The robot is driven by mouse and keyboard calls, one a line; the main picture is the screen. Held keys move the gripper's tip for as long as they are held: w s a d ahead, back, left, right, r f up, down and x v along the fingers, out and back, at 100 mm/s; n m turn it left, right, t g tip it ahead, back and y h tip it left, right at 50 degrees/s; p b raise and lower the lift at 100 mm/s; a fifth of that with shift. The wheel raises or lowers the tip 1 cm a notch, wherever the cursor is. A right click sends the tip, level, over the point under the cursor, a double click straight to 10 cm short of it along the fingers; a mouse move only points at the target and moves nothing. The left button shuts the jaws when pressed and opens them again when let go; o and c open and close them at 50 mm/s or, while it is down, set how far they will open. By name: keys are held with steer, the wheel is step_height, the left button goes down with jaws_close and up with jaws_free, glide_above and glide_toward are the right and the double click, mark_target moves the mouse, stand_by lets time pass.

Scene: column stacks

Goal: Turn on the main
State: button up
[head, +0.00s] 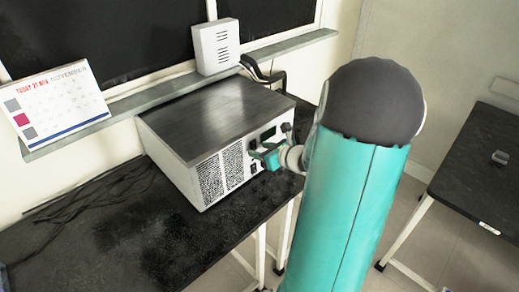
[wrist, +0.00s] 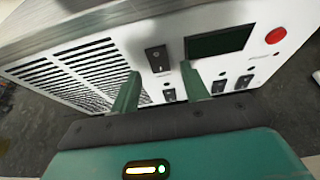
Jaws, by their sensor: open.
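A white box-shaped device (head: 222,130) with a dark grey top stands on the black bench. In the wrist view its front panel (wrist: 215,78) carries vents on the left, a large black rocker switch (wrist: 157,58), a dark display (wrist: 217,42), a red round button (wrist: 276,35) and several smaller black switches (wrist: 219,86) lower down. I cannot read any label naming the main. My gripper (wrist: 160,72) is open and empty, facing the panel. Its green fingers lie just below and either side of the large switch in the picture; contact cannot be told.
The black bench (head: 150,235) holds loose dark cables (head: 95,205) at left. A calendar (head: 53,105) and a white vented box (head: 215,47) stand on the window ledge behind.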

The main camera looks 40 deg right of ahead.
steer(key=shift+w+f, duration=0.2)
steer(key=shift+w, duration=0.35)
steer(key=shift+c, duration=0.3)
steer(key=c, duration=0.9)
steer(key=shift+f+t, duration=0.3)
steer(key=shift+t, duration=0.4)
steer(key=shift+f+t, duration=0.1)
steer(key=shift+t, duration=0.6)
steer(key=o, duration=1)
steer(key=shift+c, duration=0.2)
